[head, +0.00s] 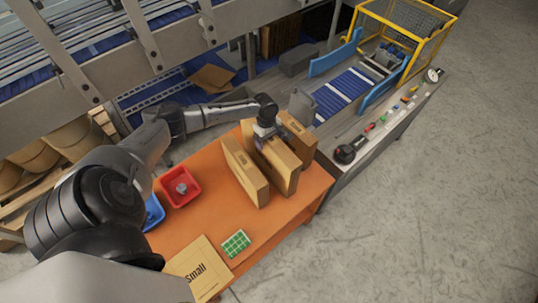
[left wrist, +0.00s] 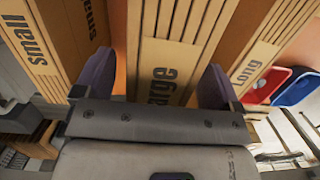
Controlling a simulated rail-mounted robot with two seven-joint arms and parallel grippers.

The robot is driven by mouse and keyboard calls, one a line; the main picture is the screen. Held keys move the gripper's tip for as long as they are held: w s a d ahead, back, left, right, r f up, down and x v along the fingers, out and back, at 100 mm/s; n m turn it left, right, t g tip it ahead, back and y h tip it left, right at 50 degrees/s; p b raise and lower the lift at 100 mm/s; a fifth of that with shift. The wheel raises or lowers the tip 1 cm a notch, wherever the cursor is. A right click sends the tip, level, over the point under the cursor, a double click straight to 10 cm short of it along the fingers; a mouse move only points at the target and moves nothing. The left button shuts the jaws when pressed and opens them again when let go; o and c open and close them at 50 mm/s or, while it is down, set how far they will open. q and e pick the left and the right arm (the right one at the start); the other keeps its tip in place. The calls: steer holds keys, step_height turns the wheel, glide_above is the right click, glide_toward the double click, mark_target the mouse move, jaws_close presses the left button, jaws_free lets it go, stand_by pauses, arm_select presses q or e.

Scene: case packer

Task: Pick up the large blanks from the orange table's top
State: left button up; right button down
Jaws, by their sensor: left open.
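The large blanks (head: 281,166) stand on edge as the middle stack on the orange table (head: 215,215). In the left wrist view the stack marked "Large" (left wrist: 172,70) lies straight ahead. My left gripper (head: 265,132) is at the top of this stack. Its two dark fingers (left wrist: 158,85) are open, one on each side of the stack; I cannot tell whether they touch it. The stack marked "Long" (left wrist: 245,65) stands on the bin side, and the stack marked "small" (left wrist: 35,40) on the other. My right gripper is not in view.
The other standing stacks (head: 243,172) (head: 298,135) leave narrow gaps beside my fingers. A red bin (head: 168,196) and a blue bin (head: 153,212) sit at the left. A flat "Small" blank (head: 198,265) and a green-and-white card (head: 236,243) lie in front. A control bench (head: 380,135) is at the right.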

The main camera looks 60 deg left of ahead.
arm_select(q)
steer(key=shift+d+f, duration=0.1)
steer(key=shift+f, duration=0.65)
jaws_close()
stand_by(0.4)
